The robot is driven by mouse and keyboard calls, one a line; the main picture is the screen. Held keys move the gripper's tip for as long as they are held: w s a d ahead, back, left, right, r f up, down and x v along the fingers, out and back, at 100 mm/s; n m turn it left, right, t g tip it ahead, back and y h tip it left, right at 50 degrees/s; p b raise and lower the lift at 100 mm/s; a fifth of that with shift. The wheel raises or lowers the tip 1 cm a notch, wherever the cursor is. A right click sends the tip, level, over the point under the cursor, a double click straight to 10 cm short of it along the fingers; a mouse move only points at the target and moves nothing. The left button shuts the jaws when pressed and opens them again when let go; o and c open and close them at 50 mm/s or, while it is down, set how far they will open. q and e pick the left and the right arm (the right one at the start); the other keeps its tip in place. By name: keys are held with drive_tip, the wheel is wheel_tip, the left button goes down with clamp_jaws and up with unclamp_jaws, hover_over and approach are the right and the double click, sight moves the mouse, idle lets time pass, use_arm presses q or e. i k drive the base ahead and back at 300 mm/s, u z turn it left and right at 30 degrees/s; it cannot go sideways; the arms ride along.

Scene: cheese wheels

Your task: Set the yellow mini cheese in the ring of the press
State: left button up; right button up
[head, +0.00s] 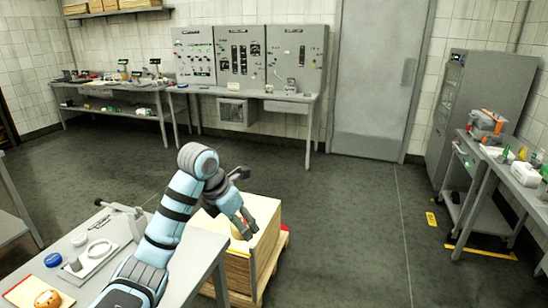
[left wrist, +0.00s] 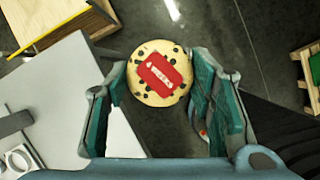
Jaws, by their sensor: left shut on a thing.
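My left gripper (head: 240,229) is shut on a round pale-yellow mini cheese (left wrist: 159,73), which has dark spots and a red label. The cheese sits between the two fingers in the left wrist view, and only a small part of it (head: 236,232) shows in the head view. The gripper holds it beyond the right edge of the near table, in front of the wooden crate. The white ring (head: 98,249) of the press lies on a pale plate on that table, left of my arm; part of it shows in the left wrist view (left wrist: 19,159). My right gripper is out of view.
The near grey table (head: 202,250) also bears a blue-topped round piece (head: 52,260), a pale disc (head: 80,239) and an orange round piece (head: 47,298) on a mat. A wooden crate (head: 265,238) on a pallet stands right of it. Open floor lies beyond.

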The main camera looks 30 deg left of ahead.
sight(99, 250)
drive_tip(key=u, duration=0.25)
drive_tip(key=i, duration=1.8)
drive_tip(key=u, duration=1.8)
drive_tip(key=i, duration=0.95)
drive_tip(key=u, duration=0.75)
